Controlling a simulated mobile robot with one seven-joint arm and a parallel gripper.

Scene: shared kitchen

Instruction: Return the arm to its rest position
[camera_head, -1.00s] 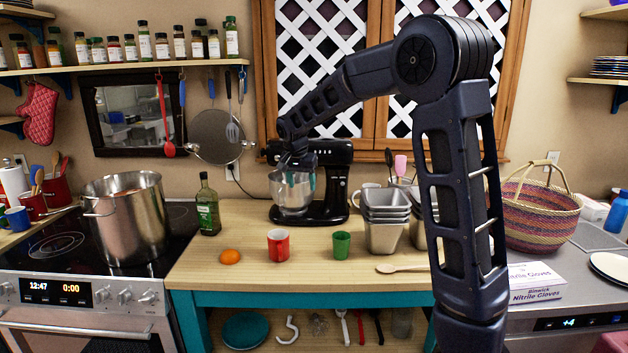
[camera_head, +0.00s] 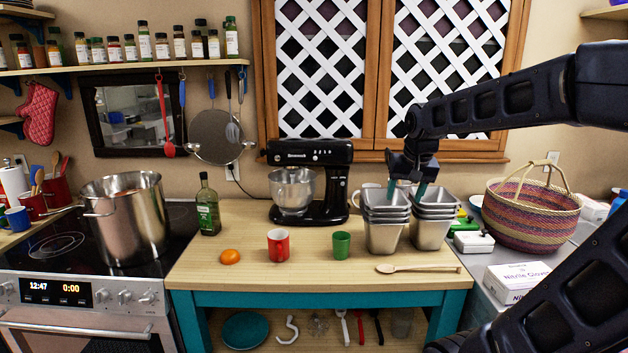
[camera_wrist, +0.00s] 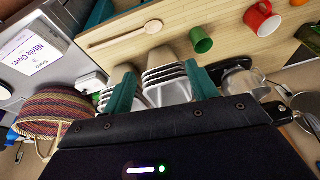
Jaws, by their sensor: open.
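My gripper (camera_head: 405,190) has dark links and two teal fingers. In the head view it hangs at the right of the table, in front of or over the stacked metal pans (camera_head: 384,232); the exact depth is hard to tell. Its fingers are spread with nothing between them. In the wrist view the two teal fingers (camera_wrist: 160,95) stand apart, with the pan stacks (camera_wrist: 168,82) seen beyond them. My arm reaches in from the right edge, its upper part near level and its lower part crossing the bottom right corner.
A black stand mixer (camera_head: 325,185), red cup (camera_head: 278,245), green cup (camera_head: 341,245), orange (camera_head: 230,257) and wooden spoon (camera_head: 415,269) are on the table. A woven basket (camera_head: 535,215) and glove box (camera_head: 518,283) stand right. A large pot (camera_head: 125,220) is on the stove.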

